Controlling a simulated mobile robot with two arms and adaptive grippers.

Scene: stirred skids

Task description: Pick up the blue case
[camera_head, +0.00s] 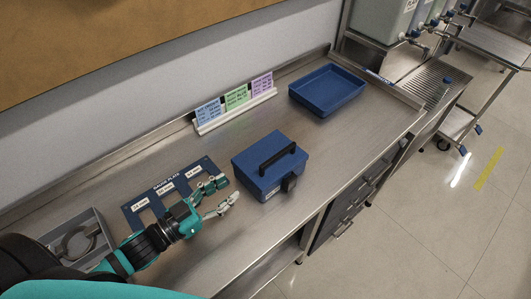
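The blue case (264,174) is a closed box with a black handle (277,158) on its lid and a dark latch on its front. It stands on the metal counter, right of the middle of the bench. My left gripper (222,195) is just left of the case, low over the counter. Its fingers are apart with nothing between them, and a gap shows between it and the case. My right gripper is not in view.
A blue plate with labels (134,205) lies beside my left gripper. A grey tray (100,221) is at the left. An empty blue tray (359,88) and a card stand (234,114) are at the back. The counter's front edge (290,232) is near the case.

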